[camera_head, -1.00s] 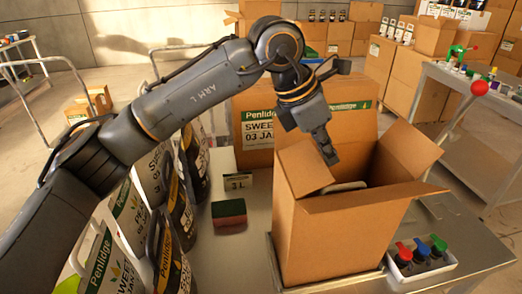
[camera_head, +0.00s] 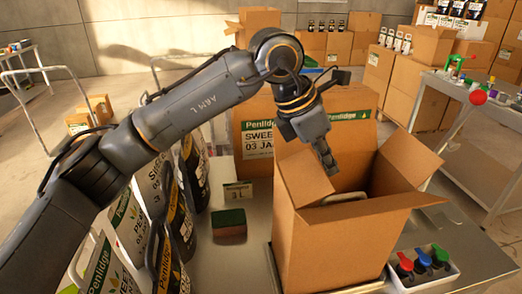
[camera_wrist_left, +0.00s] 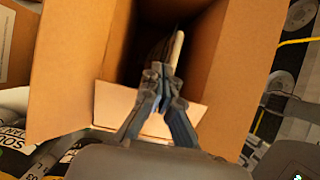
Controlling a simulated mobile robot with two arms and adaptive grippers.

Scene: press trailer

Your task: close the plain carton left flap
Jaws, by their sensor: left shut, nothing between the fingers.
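The plain carton (camera_head: 325,243) stands open at the top on the table, right of centre in the head view. Its left flap (camera_head: 303,180) slants inward over part of the opening. My left gripper (camera_head: 330,168) is shut and empty, its tips at the flap's inner edge above the opening; I cannot tell whether they touch. In the left wrist view the shut fingers (camera_wrist_left: 162,95) point into the carton, with a pale flap (camera_wrist_left: 118,105) behind them. The back flap (camera_head: 345,140) is upright, and the right and front flaps lean outward. Something pale (camera_head: 343,198) lies inside. My right gripper is out of view.
A labelled Penlidge carton (camera_head: 255,135) stands behind. A green and red sponge (camera_head: 229,223) and a small sign (camera_head: 238,193) lie between.

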